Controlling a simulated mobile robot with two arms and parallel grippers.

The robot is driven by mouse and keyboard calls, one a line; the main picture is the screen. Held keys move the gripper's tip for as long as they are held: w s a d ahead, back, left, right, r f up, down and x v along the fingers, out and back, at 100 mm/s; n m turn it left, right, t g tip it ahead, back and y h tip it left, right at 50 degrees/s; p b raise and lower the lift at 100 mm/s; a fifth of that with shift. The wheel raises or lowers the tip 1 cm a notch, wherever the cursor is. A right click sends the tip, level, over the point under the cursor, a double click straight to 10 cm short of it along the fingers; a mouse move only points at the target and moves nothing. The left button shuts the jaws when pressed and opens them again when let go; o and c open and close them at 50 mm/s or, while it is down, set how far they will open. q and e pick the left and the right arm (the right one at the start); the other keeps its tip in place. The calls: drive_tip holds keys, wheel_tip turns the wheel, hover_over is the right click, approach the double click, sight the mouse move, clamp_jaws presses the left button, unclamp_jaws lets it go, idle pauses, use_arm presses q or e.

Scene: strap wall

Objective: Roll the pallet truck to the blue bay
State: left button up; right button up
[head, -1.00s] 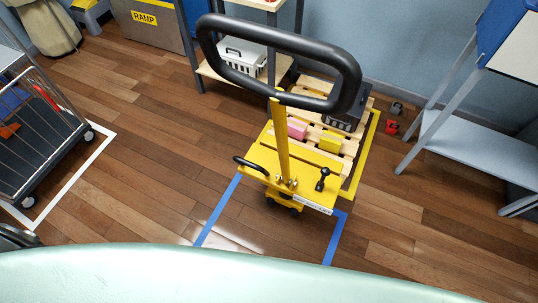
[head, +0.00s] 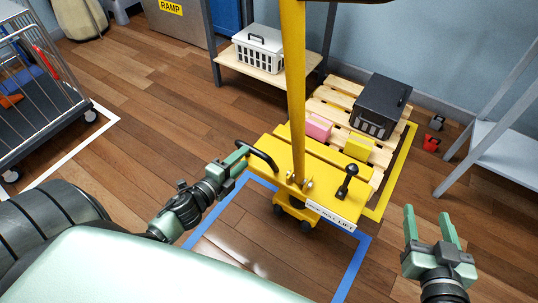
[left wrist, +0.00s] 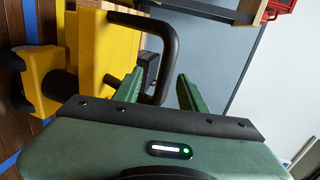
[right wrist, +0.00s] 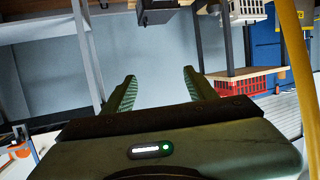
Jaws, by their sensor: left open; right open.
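The yellow pallet truck (head: 320,180) stands at the far edge of the blue-taped bay (head: 352,268); its near wheels are just inside the tape. Its yellow pole (head: 293,90) rises past the top of the head view. A black side handle (head: 262,152) sticks out on its left; it also shows in the left wrist view (left wrist: 172,45). My left gripper (head: 240,154) is open at this handle, with the bar near its fingers; I cannot tell whether they touch. My right gripper (head: 427,212) is open and empty, to the right of the truck.
Behind the truck, a wooden pallet (head: 323,96) bears a dark carrier (head: 382,105), a pink box (head: 318,127) and a yellow box (head: 359,147). A shelf (head: 240,68) stands behind left, a wire cart (head: 40,100) far left, a table (head: 490,150) right. The bay's floor is clear.

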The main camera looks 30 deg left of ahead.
use_arm(q)
drive_tip(key=b+x, duration=0.1)
drive_tip(key=x, duration=0.7)
drive_tip(key=shift+d+r, duration=0.2)
drive_tip(key=shift+r, duration=0.2)
clamp_jaws()
use_arm(e)
wheel_tip(320, 180, up, 8)
drive_tip(key=a+t+y, duration=0.1)
drive_tip(key=t, duration=0.3)
drive_tip(key=shift+w+y, duration=0.3)
drive_tip(key=shift+w, duration=0.15)
drive_tip(key=shift+a, duration=0.1)
